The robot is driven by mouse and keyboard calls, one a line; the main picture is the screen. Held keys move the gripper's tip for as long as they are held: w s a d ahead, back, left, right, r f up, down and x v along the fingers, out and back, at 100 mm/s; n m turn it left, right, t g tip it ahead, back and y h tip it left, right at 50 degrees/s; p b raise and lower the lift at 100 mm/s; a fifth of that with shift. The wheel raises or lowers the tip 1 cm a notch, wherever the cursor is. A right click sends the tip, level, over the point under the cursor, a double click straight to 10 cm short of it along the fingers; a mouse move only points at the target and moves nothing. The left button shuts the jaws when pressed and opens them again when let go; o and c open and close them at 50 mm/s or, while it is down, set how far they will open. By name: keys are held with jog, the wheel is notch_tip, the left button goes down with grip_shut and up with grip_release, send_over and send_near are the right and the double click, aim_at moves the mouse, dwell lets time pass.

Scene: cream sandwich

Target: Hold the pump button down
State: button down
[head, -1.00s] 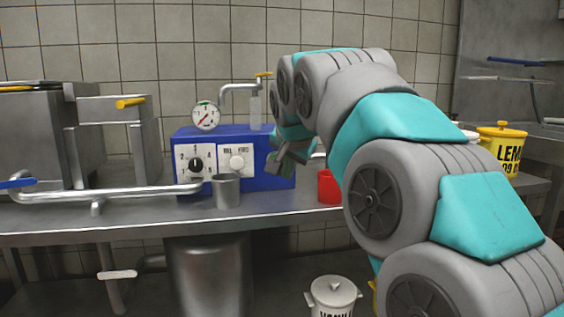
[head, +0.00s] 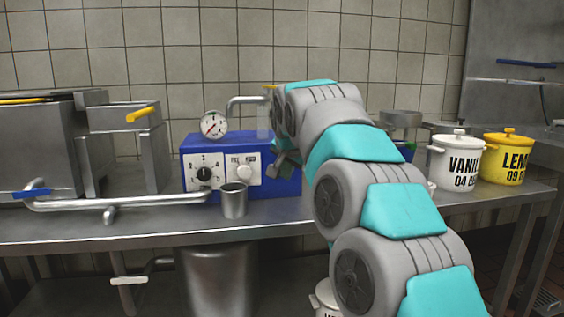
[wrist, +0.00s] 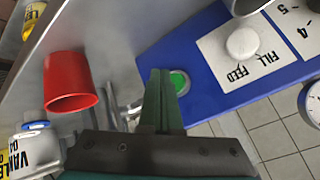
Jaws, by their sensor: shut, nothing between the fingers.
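A blue machine (head: 240,193) stands on the steel counter, with a dial panel (head: 204,174) and a fill/feed panel (head: 244,169) on its front. A round green button (wrist: 180,82) shows on the machine's blue face in the wrist view. I take it to be the pump button. My gripper (wrist: 160,74) is shut and empty, its fingertips right beside the green button, partly overlapping it in the picture. I cannot tell whether they touch it. In the head view my gripper (head: 281,160) is at the machine's right end, and the button is hidden there.
A metal cup (head: 234,202) stands before the machine. A red cup (wrist: 70,82) is left of the fingers in the wrist view. A vanilla tub (head: 456,161) and a yellow lemon tub (head: 507,158) stand right. A pipe rail (head: 120,202) runs along the left.

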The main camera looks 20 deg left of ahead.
jog(key=shift+w+a+r, duration=0.1)
jog(key=shift+w+a, duration=0.2)
jog(key=shift+w, duration=0.15)
dwell(1.7)
jog(key=shift+w+a+p, duration=0.2)
jog(key=shift+w+p, duration=0.2)
jog(key=shift+p, duration=0.05)
jog(key=shift+w+a+p, duration=0.25)
jog(key=shift+w+p, duration=0.05)
jog(key=shift+w, duration=0.05)
dwell(5.1)
